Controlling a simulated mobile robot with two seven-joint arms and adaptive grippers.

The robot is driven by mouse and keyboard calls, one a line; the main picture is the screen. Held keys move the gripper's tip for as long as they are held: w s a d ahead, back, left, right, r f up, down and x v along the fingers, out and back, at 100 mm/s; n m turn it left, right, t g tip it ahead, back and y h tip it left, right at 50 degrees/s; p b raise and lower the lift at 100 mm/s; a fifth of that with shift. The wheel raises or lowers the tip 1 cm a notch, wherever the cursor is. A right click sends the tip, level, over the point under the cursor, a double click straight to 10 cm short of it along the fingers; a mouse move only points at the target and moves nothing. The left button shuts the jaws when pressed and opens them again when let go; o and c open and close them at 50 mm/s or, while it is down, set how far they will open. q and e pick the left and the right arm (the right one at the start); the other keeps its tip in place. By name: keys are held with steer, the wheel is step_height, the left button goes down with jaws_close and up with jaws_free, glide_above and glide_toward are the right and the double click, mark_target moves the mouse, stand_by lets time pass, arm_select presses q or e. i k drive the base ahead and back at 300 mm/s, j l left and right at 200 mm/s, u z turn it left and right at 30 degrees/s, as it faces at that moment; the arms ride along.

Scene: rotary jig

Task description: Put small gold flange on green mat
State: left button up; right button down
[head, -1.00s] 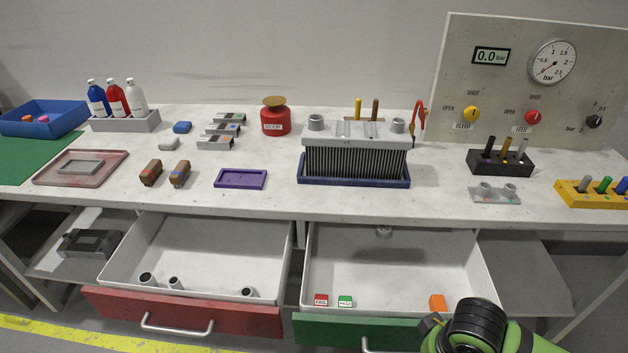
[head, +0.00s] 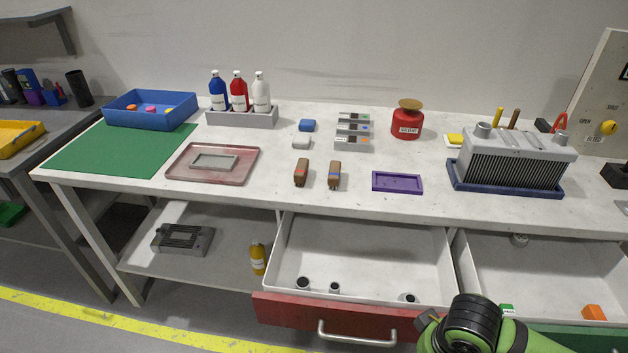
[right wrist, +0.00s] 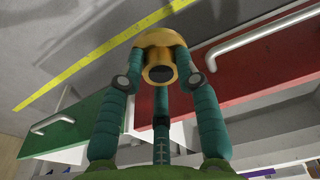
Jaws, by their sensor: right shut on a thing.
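The small gold flange (right wrist: 161,58) is in my right gripper (right wrist: 162,72), in the right wrist view. The gripper's teal fingers close around it, with its dark bore showing. In the head view only my green and black right arm shows at the bottom; the fingers and flange are out of frame. The green mat (head: 122,150) lies flat at the left end of the white workbench, and its visible surface is bare. The flange is far from the mat, in front of the drawers. My left gripper is not in view.
A blue bin (head: 150,121) stands at the mat's back edge, and a reddish tray (head: 249,164) lies to its right. The red drawer (head: 350,318) and the green drawer (head: 570,337) stand open in front of the bench. A bottle rack (head: 242,118) is behind the tray.

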mark_target(110, 156)
steer(key=i+j, duration=0.1)
steer(key=j, duration=0.4)
steer(key=j+u, duration=0.15)
steer(key=j, duration=0.4)
steer(key=i+j, duration=0.15)
steer(key=j, duration=0.35)
steer(key=i+j+u, duration=0.15)
steer(key=j, duration=0.35)
steer(key=i+j, duration=0.25)
steer(key=j, duration=0.2)
steer(key=i+j+u, duration=0.1)
steer(key=i+j, duration=0.15)
steer(key=j, duration=0.25)
steer(key=i+j, duration=0.25)
steer(key=j, duration=0.15)
